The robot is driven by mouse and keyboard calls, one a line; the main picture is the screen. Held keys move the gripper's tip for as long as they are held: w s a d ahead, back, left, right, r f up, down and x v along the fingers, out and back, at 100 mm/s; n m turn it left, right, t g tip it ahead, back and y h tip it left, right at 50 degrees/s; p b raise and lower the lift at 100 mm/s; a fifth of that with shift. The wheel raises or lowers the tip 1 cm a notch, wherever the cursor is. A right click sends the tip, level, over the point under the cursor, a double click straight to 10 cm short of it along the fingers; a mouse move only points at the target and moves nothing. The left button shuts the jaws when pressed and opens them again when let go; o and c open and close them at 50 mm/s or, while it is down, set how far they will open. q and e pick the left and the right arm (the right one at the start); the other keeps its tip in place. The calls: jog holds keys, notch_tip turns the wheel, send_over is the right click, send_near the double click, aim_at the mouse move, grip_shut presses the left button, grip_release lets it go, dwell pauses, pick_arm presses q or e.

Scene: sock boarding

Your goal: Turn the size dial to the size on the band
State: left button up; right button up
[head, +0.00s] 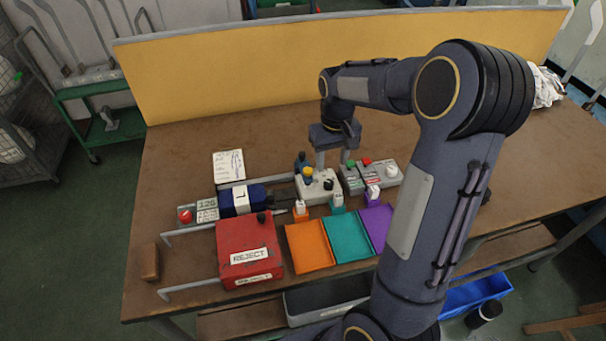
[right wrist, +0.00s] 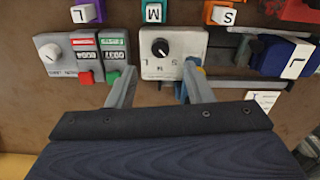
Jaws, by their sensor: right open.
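The size dial is a black knob (head: 328,184) on a pale box (head: 318,194); it also shows in the right wrist view (right wrist: 160,47), with small letters on the box. I cannot tell which letter its mark points at. The band (head: 241,200) is white with a black L and goes around a dark blue bundle (head: 256,194); the L also shows in the right wrist view (right wrist: 296,61). My right gripper (head: 333,160) is open and empty above the dial box, its fingers spread either side of the knob in the right wrist view (right wrist: 160,84). My left gripper is not in view.
Grey counter boxes (head: 352,180) and another box with a pale knob (head: 391,171) stand right of the dial. Orange (head: 310,247), teal (head: 346,239) and purple (head: 377,225) trays lie in front. A red reject box (head: 248,250) stands left.

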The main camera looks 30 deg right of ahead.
aim_at(329, 182)
jog(key=shift+w+f, duration=0.2)
jog(key=shift+f, duration=0.2)
notch_tip(329, 182, down, 7)
jog(key=shift+f, duration=0.1)
jog(key=c, duration=1)
